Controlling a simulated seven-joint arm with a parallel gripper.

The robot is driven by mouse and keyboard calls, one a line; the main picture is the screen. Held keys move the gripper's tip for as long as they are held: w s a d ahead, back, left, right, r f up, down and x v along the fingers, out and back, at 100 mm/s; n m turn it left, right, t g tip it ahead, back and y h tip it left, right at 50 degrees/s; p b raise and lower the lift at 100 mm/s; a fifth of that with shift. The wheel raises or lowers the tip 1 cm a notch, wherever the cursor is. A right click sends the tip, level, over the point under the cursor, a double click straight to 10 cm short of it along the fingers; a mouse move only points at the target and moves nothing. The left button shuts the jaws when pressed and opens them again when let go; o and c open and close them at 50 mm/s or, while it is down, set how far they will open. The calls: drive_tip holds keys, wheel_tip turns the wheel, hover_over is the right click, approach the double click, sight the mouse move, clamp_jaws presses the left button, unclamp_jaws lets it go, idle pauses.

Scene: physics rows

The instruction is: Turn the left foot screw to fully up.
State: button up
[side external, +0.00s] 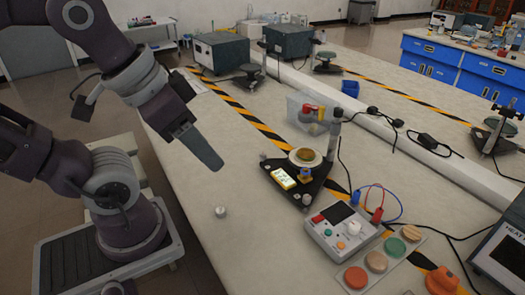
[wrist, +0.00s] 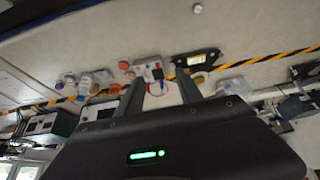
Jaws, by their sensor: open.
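A black triangular base (side external: 299,187) stands on the bench in the side view, carrying a round disc (side external: 305,157) and an upright post. Small silver foot screws show at its corners, one at the left corner (side external: 263,157) and one at the front corner (side external: 306,199). Their height settings are too small to read. The base also shows in the wrist view (wrist: 205,58), beyond the fingertips. My gripper (side external: 212,160) is in the air left of the base, apart from it. In the wrist view my gripper (wrist: 158,90) has its two fingers apart with nothing between them.
A small silver knob (side external: 220,212) lies alone on the bench. A control box (side external: 342,233) with wired plugs and a tray of round samples (side external: 377,262) stand front right of the base. A clear bin (side external: 308,112) stands behind it. The bench left of the base is mostly clear.

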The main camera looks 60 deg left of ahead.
drive_tip(key=w+a+r+m+g, duration=0.15)
drive_tip(key=w+a, duration=0.25)
drive_tip(key=w, duration=0.7)
drive_tip(key=m+g, duration=0.3)
drive_tip(key=g, duration=0.1)
hover_over(263, 154)
wheel_tip(263, 154, down, 23)
drive_tip(key=shift+s+r, duration=0.1)
drive_tip(key=shift+r, duration=0.1)
wheel_tip(263, 154, down, 6)
drive_tip(key=shift+r, duration=0.1)
drive_tip(key=shift+f, duration=0.6)
clamp_jaws()
